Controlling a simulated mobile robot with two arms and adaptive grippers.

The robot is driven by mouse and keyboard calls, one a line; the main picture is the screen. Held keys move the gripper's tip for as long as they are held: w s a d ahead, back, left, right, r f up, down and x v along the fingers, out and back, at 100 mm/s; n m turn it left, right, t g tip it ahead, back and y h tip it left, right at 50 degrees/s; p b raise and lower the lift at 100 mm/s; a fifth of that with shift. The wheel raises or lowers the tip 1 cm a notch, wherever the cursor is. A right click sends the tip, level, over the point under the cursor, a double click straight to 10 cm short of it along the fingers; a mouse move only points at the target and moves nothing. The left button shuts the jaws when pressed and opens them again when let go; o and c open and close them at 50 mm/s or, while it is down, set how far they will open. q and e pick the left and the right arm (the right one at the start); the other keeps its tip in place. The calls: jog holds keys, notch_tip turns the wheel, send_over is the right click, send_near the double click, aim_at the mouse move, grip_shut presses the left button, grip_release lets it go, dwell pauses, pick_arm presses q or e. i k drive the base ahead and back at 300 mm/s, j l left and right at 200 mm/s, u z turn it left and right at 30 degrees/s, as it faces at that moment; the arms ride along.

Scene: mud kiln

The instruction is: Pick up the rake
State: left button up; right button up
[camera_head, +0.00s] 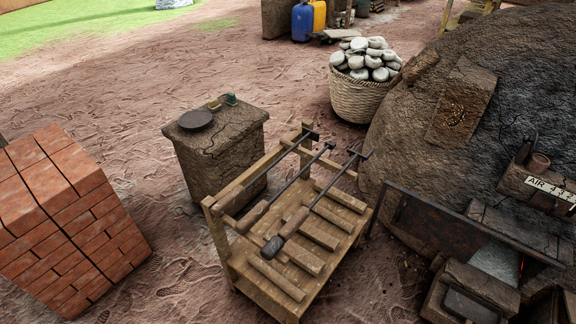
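A wooden rack (219,238) stands in the middle of the head view. Three long tools with wooden handles and dark metal rods lie side by side across it, handles toward the lower left. The left tool (265,172) ends in a dark flat head at the far rail. The middle tool (290,187) ends in a small dark head. The right tool (333,182) ends in a small crosspiece, and a dark block shows at its handle end. I cannot tell for sure which is the rake. Neither of my grippers is in view.
A brick stack (75,215) stands left and a clay block (220,155) with a dark disc (195,119) behind the rack. A basket (358,101) of stones and the mud kiln (425,140) with its metal-edged opening are right. Bare ground lies between bricks and rack.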

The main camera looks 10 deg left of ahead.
aim_at(229, 199)
jog(key=j+z, duration=0.1)
jog(key=z, duration=0.5)
jog(key=i+j+z, duration=0.1)
jog(key=j+z, duration=0.25)
jog(key=j, duration=0.3)
jog(key=j+z, duration=0.35)
jog(key=j, duration=0.3)
jog(key=j+z, duration=0.3)
jog(key=j, duration=0.35)
